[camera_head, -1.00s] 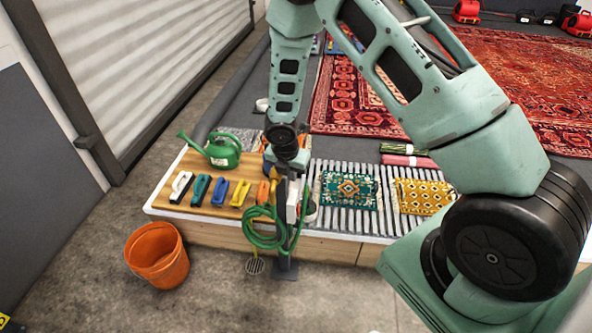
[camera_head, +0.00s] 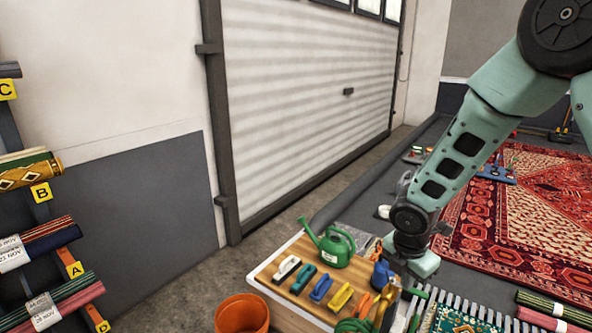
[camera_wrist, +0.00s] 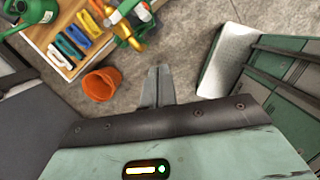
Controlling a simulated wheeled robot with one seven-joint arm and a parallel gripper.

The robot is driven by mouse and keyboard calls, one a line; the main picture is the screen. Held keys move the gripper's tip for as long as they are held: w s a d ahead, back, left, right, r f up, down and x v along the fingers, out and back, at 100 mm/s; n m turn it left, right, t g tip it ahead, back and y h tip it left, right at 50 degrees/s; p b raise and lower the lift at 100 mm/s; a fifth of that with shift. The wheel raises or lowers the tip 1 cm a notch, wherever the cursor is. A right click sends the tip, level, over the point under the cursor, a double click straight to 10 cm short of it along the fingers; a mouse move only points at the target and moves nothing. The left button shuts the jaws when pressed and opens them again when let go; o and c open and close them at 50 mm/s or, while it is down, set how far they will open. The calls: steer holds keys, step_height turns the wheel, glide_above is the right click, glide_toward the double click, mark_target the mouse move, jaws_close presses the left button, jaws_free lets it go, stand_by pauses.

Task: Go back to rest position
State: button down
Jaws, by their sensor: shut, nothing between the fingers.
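My gripper shows in the wrist view (camera_wrist: 157,85), its two fingers together with nothing between them, above the bare concrete floor. In the head view my arm comes down from the upper right over the right part of the wooden board; the fingertips are not clear there. A green watering can (camera_head: 331,245) stands at the back of the board. Several brushes lie in a row in front of it, among them a white one (camera_head: 286,268), a teal one (camera_head: 303,279) and a yellow one (camera_head: 341,297). My gripper touches none of them.
An orange bucket (camera_head: 242,314) stands on the floor in front of the board (camera_head: 265,277). A rack with rolled rugs (camera_head: 40,240) is at the left. A red patterned rug (camera_head: 530,205) lies at the right. Grey floor (camera_head: 190,305) between rack and bucket is free.

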steer(key=s+a+r+m+y, duration=0.1)
steer(key=s+a+r+m, duration=0.3)
steer(key=s, duration=0.4)
steer(key=s+a+r+m+g+y, duration=0.1)
steer(key=s+a+r+m, duration=0.4)
steer(key=s, duration=0.4)
steer(key=s+a+r+m, duration=0.5)
steer(key=s+m, duration=0.1)
steer(key=s, duration=0.3)
steer(key=shift+s+a+y, duration=0.15)
steer(key=shift+s+y, duration=0.05)
steer(key=shift+y, duration=0.2)
